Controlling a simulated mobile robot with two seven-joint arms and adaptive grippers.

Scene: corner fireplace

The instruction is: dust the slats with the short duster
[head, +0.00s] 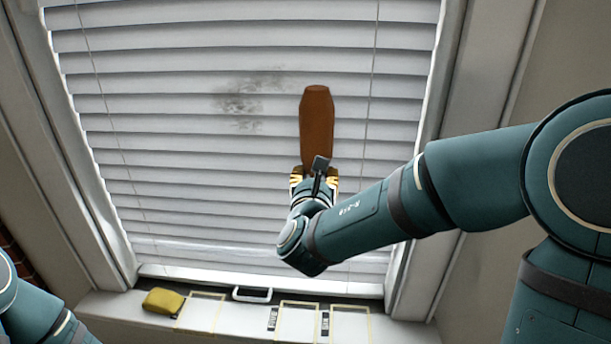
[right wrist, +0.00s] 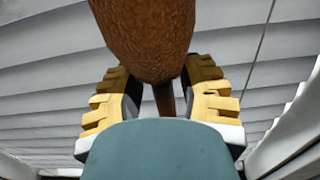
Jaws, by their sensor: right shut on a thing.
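The short duster (head: 317,125) has a brown, long, tapered head and points up in front of the slats. My right gripper (head: 314,178) is shut on the duster's handle, which also shows between the yellow fingers (right wrist: 160,98) in the right wrist view. The brown duster head (right wrist: 146,38) fills the top middle there. The white blind slats (head: 200,160) cover the window. A grey dusty smudge (head: 243,100) lies on several slats, left of the duster head. I cannot tell whether the duster touches the slats. Only part of my left arm shows at lower left.
On the sill (head: 120,308) below the blind lie a yellow cloth or sponge (head: 164,301) and a white handle-like piece (head: 252,294). Yellow taped outlines with small dark labels mark the sill. Thin cords (head: 373,75) hang at the sides; a white frame (head: 440,110) borders the blind.

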